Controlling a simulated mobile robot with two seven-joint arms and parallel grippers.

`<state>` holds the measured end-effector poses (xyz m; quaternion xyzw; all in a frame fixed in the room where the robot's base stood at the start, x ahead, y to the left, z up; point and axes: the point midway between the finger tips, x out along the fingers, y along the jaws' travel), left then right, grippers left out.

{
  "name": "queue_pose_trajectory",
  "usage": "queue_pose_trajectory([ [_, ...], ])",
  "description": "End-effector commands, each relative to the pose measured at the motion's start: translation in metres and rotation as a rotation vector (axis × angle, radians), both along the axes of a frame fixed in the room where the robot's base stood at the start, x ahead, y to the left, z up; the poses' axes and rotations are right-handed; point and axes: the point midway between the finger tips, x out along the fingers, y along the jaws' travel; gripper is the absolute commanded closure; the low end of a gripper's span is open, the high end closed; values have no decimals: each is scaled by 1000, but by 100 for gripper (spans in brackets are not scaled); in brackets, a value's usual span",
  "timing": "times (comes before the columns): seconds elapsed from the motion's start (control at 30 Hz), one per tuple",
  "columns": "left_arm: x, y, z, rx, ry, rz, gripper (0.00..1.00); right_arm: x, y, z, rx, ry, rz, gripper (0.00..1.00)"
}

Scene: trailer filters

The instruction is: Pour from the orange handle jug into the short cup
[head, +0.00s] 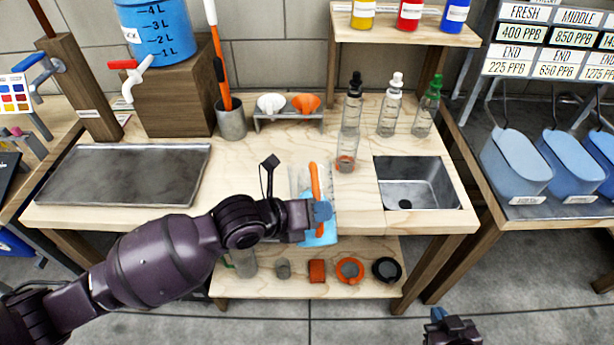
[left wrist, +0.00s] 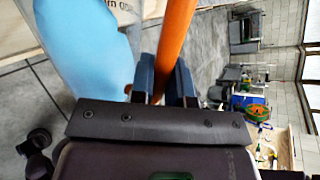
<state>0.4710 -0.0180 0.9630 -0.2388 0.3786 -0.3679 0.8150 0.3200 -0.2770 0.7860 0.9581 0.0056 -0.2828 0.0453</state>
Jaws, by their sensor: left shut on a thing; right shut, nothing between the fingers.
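My left gripper (head: 320,211) is shut on the orange handle (head: 316,180) of a clear jug (head: 298,178), in front of the table's front edge. Blue liquid (head: 322,236) shows at the jug's lower part. In the left wrist view the orange handle (left wrist: 173,45) runs between the fingers, with the blue of the jug (left wrist: 85,50) beside it. A clear cup with an orange bottom (head: 346,160) stands on the table, right of and behind the jug; I take it as the short cup, but am not certain. My right gripper (head: 438,314) is shut and empty at the bottom right.
Bottles with black, white (head: 390,105) and green tops stand behind the cup. A sink (head: 415,183) is to the right, a metal tray (head: 125,175) to the left. A lower shelf (head: 380,255) holds small parts.

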Motion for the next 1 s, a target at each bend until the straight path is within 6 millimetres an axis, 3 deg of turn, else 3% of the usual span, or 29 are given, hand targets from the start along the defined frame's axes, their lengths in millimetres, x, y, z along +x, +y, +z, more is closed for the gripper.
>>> queue_pose_trajectory([
  [1.0, 4, 0, 6, -9, 46, 0, 100, 8, 1, 10, -1, -19, 5, 100],
])
